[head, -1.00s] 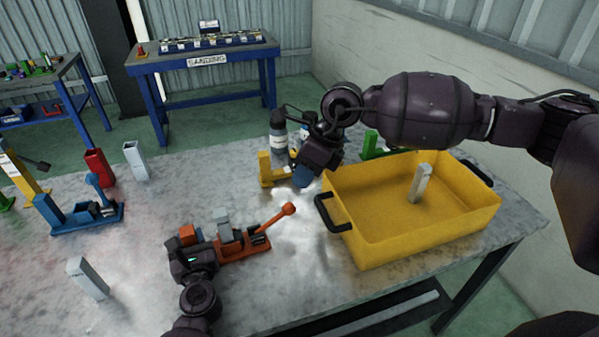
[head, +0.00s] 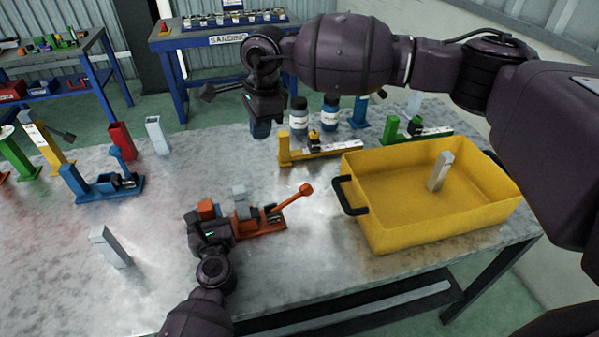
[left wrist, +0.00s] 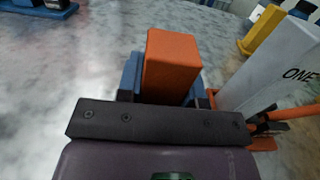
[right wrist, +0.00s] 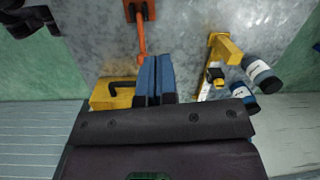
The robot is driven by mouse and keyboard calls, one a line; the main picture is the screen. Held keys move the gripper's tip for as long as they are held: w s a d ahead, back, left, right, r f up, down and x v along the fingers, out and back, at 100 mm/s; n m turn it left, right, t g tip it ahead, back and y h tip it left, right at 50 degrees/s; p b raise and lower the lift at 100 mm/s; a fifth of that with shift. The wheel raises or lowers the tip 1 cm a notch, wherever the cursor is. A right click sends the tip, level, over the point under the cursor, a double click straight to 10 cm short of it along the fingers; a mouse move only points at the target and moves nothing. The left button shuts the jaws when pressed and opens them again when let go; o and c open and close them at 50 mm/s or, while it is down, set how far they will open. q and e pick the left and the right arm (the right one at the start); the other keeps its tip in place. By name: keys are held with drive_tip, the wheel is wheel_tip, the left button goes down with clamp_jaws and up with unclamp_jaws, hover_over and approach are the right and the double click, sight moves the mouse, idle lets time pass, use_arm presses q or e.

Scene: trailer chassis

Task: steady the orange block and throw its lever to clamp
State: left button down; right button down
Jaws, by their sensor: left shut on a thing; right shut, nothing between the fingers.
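The orange block (head: 262,227) stands on the table with an upright orange post at its left end. Its lever (head: 290,202) slopes up to the right and ends in a round knob. A grey piece (head: 240,203) stands upright in it; the left wrist view shows it as a pale piece marked "ONE" (left wrist: 276,66). My left gripper (head: 207,212) is shut on the orange post (left wrist: 171,66), its blue fingers on both sides. My right gripper (head: 261,129) is shut and empty, raised behind the orange block; its blue fingers meet in the right wrist view (right wrist: 153,78).
A yellow tray (head: 372,228) with a grey piece inside stands right of the lever. A yellow block (head: 318,152), bottles (head: 299,116) and a green block (head: 416,133) stand behind. A blue block (head: 105,190) and a loose grey piece (head: 110,246) stand left.

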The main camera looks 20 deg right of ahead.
drive_tip(key=n, duration=0.1)
drive_tip(key=n+g+h, duration=0.1)
drive_tip(key=n+h, duration=0.3)
drive_tip(key=n, duration=0.7)
hover_over(292, 200)
drive_tip(key=w+d, duration=0.3)
drive_tip(key=a+x, duration=0.3)
drive_tip(key=x, duration=1)
drive_tip(key=shift+a+f, duration=0.15)
drive_tip(key=shift+f, duration=0.4)
